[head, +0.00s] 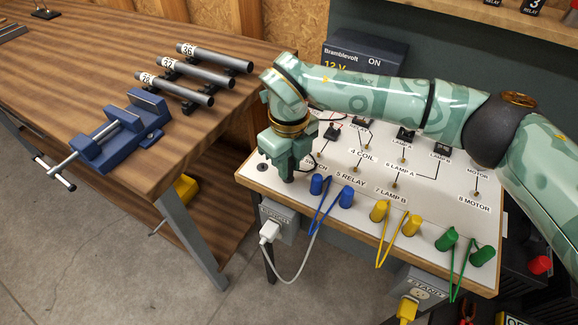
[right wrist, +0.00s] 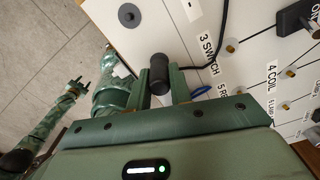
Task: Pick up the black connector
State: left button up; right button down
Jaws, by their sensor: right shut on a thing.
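In the right wrist view, the black connector (right wrist: 159,68) is a short dark cylinder between the two fingers of my right gripper (right wrist: 160,84), which is shut on it. In the head view, my right gripper (head: 288,172) points down over the left end of the white labelled board (head: 340,180). The connector is hidden behind the gripper there. A black lead (right wrist: 221,45) curves over the board past the 3 SWITCH label and passes behind a finger; I cannot tell where it ends.
Blue (head: 316,184), yellow (head: 379,210) and green (head: 446,240) plugs with leads line the board's front edge. A grey outlet box (head: 279,222) with a white plug is below. A wooden bench (head: 90,80) at left holds a blue vise (head: 118,132) and several tubes (head: 195,77).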

pick_arm(q)
jog(key=r+p, duration=0.1)
jog(key=w+r+p, duration=0.1)
jog(key=r+p, duration=0.2)
jog(key=shift+w+r, duration=0.1)
jog(key=shift+w, duration=0.15)
pick_arm(e)
jog(key=s+r, duration=1.1)
jog(key=s, duration=0.3)
jog(key=shift+r, duration=0.2)
jog(key=shift+s+a, duration=0.1)
